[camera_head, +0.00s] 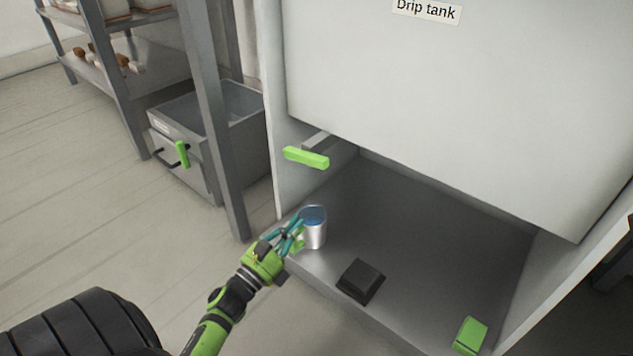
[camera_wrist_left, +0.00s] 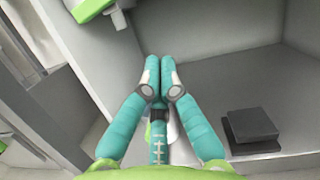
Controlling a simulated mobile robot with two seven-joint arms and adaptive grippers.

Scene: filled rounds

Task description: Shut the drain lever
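The lever under the tank has a bright green handle (camera_head: 306,157) on a grey bar, at the left side of the opening below the drip tank (camera_head: 460,110). The handle lies roughly level. It also shows at the top left of the left wrist view (camera_wrist_left: 92,9). My left gripper (camera_head: 298,226) is below the handle and apart from it, in front of a metal cup with blue contents (camera_head: 315,236). In the left wrist view its teal fingertips (camera_wrist_left: 160,68) are together with nothing visible between them. The fingers hide most of the cup there. My right gripper is out of view.
A black block (camera_head: 360,281) and a green block (camera_head: 470,336) are on the grey floor of the opening (camera_head: 420,235). A grey bin (camera_head: 190,168) with another green handle (camera_head: 183,154) stands left, behind a shelf post (camera_head: 214,120).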

